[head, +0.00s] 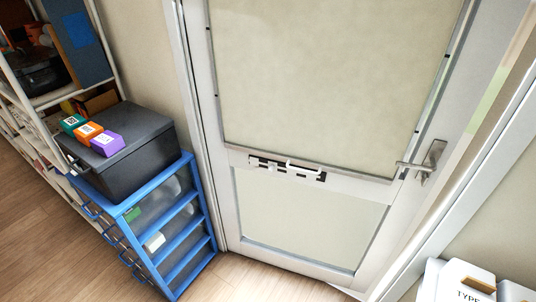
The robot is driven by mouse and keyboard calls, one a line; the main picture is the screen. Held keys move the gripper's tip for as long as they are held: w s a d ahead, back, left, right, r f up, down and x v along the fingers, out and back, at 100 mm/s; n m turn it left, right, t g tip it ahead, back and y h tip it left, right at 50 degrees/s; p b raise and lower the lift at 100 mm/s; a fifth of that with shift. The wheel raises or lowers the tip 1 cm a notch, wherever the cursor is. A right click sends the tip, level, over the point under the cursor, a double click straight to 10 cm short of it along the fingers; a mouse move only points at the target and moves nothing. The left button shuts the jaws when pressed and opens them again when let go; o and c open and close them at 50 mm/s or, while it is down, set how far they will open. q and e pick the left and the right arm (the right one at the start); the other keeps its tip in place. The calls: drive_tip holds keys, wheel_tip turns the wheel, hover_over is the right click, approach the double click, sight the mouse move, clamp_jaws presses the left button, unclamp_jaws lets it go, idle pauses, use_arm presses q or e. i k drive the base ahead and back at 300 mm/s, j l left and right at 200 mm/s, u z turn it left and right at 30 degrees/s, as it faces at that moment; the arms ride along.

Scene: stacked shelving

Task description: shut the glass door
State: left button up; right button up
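The glass door (325,75) fills the middle and right of the head view. It has a white frame, a large upper pane and a smaller lower pane (305,220). A metal lever handle (424,164) sits on its right side. A strip with pale and greenish background shows between the door's right edge and the white door frame (470,165), so the door looks ajar. How far it stands open is hard to tell. Neither of my grippers is in view.
A blue drawer unit (190,222) with a dark box (125,165) on top stands left of the door. Green, orange and purple blocks lie on the box. Shelving (75,95) is at far left. White bins (462,282) are at bottom right. Wooden floor (255,285) shows before the door.

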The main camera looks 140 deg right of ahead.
sight(346, 84)
drive_tip(key=z, duration=4.9)
